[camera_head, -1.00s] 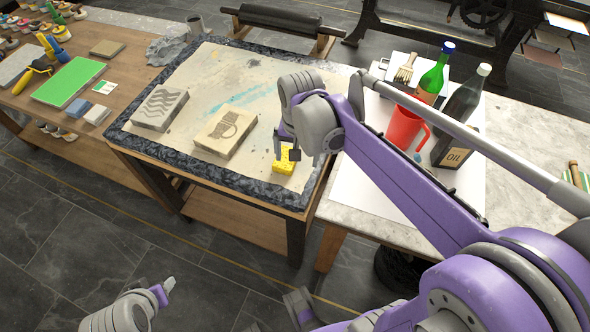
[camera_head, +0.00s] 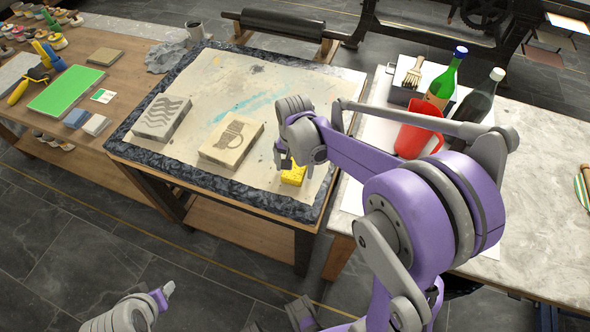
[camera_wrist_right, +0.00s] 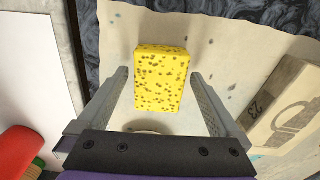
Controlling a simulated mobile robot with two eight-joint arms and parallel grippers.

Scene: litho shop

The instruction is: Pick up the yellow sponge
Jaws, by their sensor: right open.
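The yellow sponge (camera_head: 293,175) lies on the stained cream sheet of the middle table, near its right front corner. It is speckled with dark pores. My right gripper (camera_head: 285,161) is just above and beside it in the head view and partly covers it. In the right wrist view the sponge (camera_wrist_right: 162,78) lies between the lines of the two open fingers (camera_wrist_right: 160,85), with a gap on each side. It is not gripped. My left gripper (camera_head: 165,290) is at the lower left over the floor, away from the table; its jaw opening is unclear.
A stone block with a mug picture (camera_head: 231,139) lies left of the sponge, and a block with wavy lines (camera_head: 162,116) farther left. On the right table stand a red jug (camera_head: 418,135), a green bottle (camera_head: 446,80) and a dark bottle (camera_head: 478,100).

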